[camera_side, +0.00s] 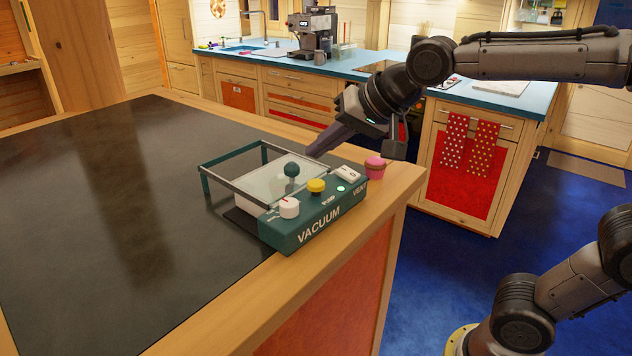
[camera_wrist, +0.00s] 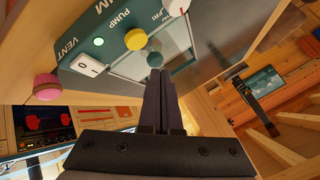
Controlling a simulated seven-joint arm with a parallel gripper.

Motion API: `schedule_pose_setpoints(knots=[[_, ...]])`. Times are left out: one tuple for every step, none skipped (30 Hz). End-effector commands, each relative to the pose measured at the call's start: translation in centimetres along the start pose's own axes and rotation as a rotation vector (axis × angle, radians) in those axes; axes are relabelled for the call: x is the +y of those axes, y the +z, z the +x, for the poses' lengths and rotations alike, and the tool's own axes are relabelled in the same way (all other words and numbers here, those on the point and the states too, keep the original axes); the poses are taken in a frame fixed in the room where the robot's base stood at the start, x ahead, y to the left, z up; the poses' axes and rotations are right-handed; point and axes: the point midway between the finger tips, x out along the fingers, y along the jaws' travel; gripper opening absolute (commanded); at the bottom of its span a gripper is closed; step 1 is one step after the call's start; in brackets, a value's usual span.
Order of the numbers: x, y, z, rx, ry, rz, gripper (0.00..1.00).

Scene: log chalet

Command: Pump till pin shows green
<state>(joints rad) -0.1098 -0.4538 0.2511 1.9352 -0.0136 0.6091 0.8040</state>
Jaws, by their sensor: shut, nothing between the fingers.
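The teal vacuum unit (camera_side: 315,225) sits at the counter's corner, its front lettered VACUUM. On it are a yellow button (camera_side: 316,186) beside the PUMP label, a white knob (camera_side: 289,208), a lit green lamp (camera_side: 340,188) and a white rocker switch (camera_side: 347,173). I cannot make out a separate pin.
A clear-topped chamber with a dark frame (camera_side: 222,183) adjoins the unit's back. The black countertop (camera_side: 90,230) is bare to the left. The wooden counter edge (camera_side: 225,310) runs close in front of the unit. A coffee machine (camera_side: 314,30) stands on the far blue counter.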

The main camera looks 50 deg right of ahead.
Motion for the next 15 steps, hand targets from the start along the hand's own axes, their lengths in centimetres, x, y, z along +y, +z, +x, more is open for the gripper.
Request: schedule_pose_setpoints(knots=[[-0.29,-0.28,-0.31,0.001,-0.001,0.000,0.00],[-0.43,-0.42,-0.49,0.001,-0.002,0.000,0.00],[-0.56,-0.55,-0.70,0.000,-0.001,0.000,0.00],[-0.65,-0.65,-0.84,0.000,0.000,0.000,0.00],[-0.74,-0.74,-0.96,0.001,-0.001,0.000,0.00],[-0.84,-0.83,-1.09,0.001,-0.001,0.000,0.00],[-0.88,-0.87,-1.17,0.000,-0.001,0.000,0.00],[-0.90,-0.90,-1.21,0.000,0.000,0.000,0.00],[-0.91,-0.91,-1.25,0.000,0.000,0.000,0.00],[-0.92,-0.91,-1.25,-0.001,0.000,0.000,0.00],[-0.92,-0.91,-1.26,-0.001,0.000,0.000,0.00],[-0.91,-0.91,-1.25,-0.001,0.000,0.000,0.00],[-0.91,-0.90,-1.25,-0.001,0.000,0.000,0.00],[-0.91,-0.90,-1.25,-0.001,0.000,0.000,0.00],[-0.91,-0.90,-1.24,0.000,0.000,0.000,0.00]])
